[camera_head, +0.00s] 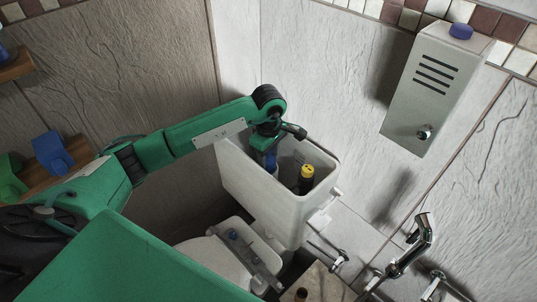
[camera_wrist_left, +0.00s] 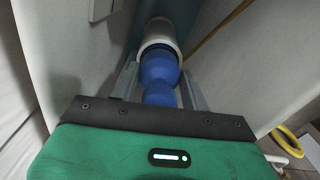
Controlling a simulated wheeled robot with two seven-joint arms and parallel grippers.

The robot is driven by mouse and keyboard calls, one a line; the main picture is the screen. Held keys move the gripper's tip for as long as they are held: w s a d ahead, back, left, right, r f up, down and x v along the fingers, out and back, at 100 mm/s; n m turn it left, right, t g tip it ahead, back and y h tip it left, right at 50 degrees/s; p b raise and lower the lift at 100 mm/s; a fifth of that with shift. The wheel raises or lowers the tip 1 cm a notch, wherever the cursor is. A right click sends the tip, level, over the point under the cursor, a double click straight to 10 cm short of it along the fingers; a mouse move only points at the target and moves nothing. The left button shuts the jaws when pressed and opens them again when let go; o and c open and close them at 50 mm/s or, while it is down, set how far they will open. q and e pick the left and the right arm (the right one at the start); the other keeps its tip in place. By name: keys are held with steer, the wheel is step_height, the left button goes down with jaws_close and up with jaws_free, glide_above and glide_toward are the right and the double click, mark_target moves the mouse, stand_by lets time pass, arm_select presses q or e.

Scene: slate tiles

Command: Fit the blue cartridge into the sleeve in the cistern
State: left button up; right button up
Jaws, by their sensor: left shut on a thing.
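The white open cistern (camera_head: 240,183) stands against the wall in the middle of the head view. My left gripper (camera_head: 270,150) points down into its left part. It is shut on the blue cartridge (camera_head: 271,162), whose narrow neck lies between the fingers in the left wrist view (camera_wrist_left: 158,95). The white round sleeve (camera_wrist_left: 157,30) is straight ahead of the cartridge. The cartridge's far end lies at the sleeve's mouth and looks to be partly inside it; I cannot tell how deep. My right gripper is not in view.
A yellow-topped black fitting (camera_head: 306,173) stands in the cistern, right of my gripper. The cistern walls are close around. A metal box (camera_head: 432,88) hangs on the right wall. A wooden shelf (camera_head: 40,185) at left bears blue and green items.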

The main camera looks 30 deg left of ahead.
arm_select(q)
steer(key=shift+f, duration=0.2)
steer(key=o, duration=1.3)
steer(key=shift+o, duration=0.2)
steer(key=shift+r, duration=0.1)
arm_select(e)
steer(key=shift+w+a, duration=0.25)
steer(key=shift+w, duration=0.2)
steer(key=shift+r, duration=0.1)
